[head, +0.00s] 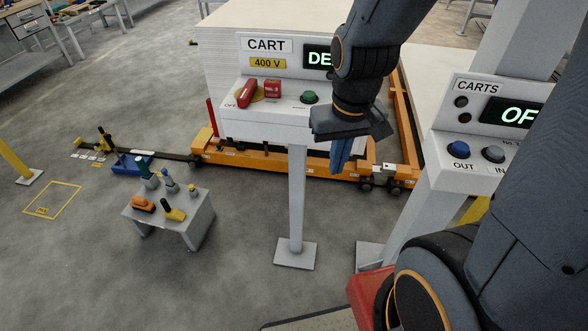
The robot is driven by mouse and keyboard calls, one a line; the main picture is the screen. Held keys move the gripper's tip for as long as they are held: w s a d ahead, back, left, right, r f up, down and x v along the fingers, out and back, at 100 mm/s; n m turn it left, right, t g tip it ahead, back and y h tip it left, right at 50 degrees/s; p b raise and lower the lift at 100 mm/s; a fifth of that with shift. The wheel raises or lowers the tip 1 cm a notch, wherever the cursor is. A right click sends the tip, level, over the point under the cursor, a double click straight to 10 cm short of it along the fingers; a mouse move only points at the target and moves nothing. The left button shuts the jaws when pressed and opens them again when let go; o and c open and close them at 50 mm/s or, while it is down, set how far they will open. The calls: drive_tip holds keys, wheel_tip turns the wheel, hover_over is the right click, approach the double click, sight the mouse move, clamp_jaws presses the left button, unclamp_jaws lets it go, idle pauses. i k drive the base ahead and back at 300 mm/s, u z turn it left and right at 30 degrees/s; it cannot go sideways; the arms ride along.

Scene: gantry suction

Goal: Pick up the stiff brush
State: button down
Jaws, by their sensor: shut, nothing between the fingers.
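A small grey table (186,228) stands on the floor at the lower left. An orange-brown block-shaped item (143,204) lies at its front left; it may be the stiff brush, but it is too small to be sure. A yellow and dark item (174,213) lies beside it at the front edge. My gripper (341,158) is shut and points down in front of the CART panel, well to the right of the table and apart from it. Nothing shows between its fingers.
Spray bottles (147,172) stand at the table's back. An orange cart (270,165) is behind. The CARTS panel (465,150) is at right.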

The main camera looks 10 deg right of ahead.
sight(138, 203)
drive_tip(key=u, duration=1.3)
